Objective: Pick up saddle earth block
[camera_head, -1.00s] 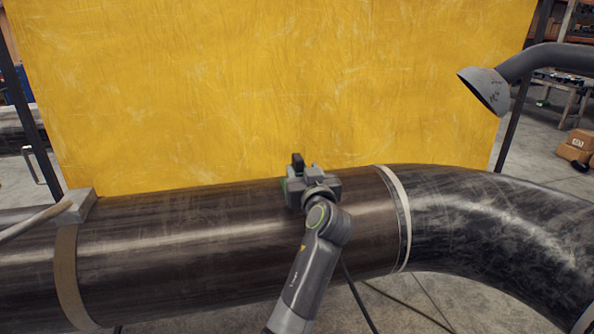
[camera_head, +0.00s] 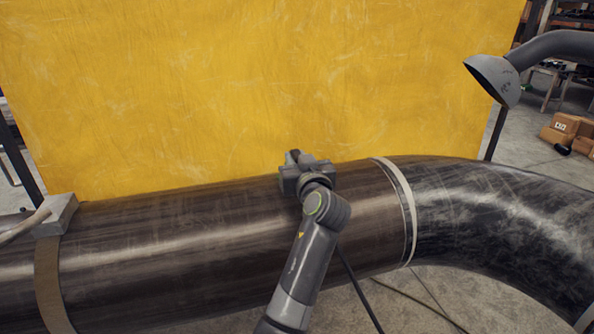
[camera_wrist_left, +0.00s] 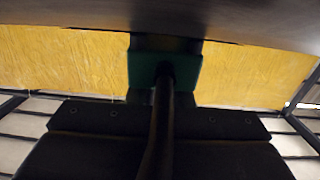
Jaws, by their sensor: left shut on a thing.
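My left gripper (camera_head: 304,175) is at the top of the dark pipe (camera_head: 170,235), just left of the pale band, with its arm reaching up from below. In the left wrist view a dark green block (camera_wrist_left: 181,70) with a thick dark cable (camera_wrist_left: 160,130) sits at the jaws, which are shut on it; I take it as the saddle earth block. The block is close to the pipe surface across the top of that view; whether they touch is unclear. In the head view the gripper hides the block. My right gripper is not in view.
A grey block (camera_head: 56,213) with a cable and a strap (camera_head: 50,290) sits on the pipe at the left. A yellow sheet (camera_head: 250,80) stands behind the pipe. A grey hood (camera_head: 493,80) hangs at upper right. Cartons (camera_head: 565,128) lie on the floor beyond.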

